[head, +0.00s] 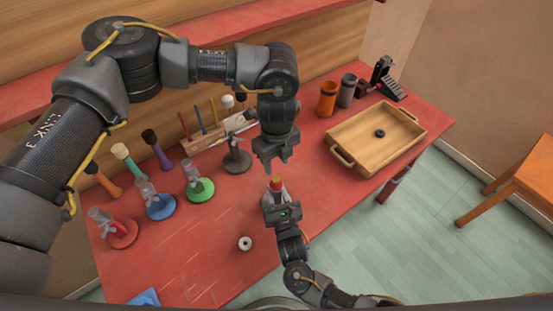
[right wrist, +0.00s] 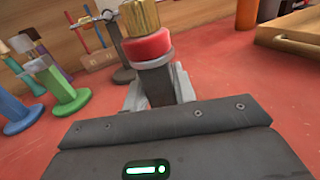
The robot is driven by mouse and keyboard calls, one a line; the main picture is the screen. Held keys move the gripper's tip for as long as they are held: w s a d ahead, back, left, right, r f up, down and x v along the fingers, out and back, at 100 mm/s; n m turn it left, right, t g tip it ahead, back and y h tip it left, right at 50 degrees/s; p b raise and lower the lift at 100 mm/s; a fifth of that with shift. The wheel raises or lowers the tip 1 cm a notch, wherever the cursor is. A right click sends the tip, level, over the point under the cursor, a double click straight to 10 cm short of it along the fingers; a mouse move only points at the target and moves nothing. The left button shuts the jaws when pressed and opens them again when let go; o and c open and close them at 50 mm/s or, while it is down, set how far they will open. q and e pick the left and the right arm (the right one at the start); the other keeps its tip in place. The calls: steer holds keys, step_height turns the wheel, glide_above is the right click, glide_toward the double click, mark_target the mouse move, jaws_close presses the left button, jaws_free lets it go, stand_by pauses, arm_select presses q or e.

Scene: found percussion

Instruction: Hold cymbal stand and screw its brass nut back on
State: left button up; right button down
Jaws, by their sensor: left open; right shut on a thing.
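The brass nut (right wrist: 139,16) sits on top of a red collar (right wrist: 150,47) on the dark post of the cymbal stand (right wrist: 157,85). In the head view, the nut (head: 276,180) is a small gold spot above the red. My right gripper (head: 277,197) is shut on the post below the collar, and its pale fingers flank it in the right wrist view. My left gripper (head: 273,163) is open and empty, pointing down just above the nut, apart from it. The stand's base is hidden by my right gripper. I cannot tell how far the nut is threaded.
Red-based (head: 121,234), blue-based (head: 160,207), green-based (head: 199,191) and dark-based (head: 237,162) stands are at left and behind. A white ring (head: 245,243) lies near the front. A wooden tray (head: 350,156) holds a black ring (head: 380,133). Orange (head: 327,99) and grey (head: 347,91) cups stand behind it.

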mark_target(276, 179)
arm_select(q)
steer(key=shift+f, duration=3.9)
steer(key=shift+c, duration=0.3)
jaws_close()
steer(key=shift+o, duration=1.1)
jaws_free()
step_height(276, 179, up, 12)
arm_select(e)
steer(key=c, duration=1.1)
jaws_free()
steer(key=shift+o, duration=0.2)
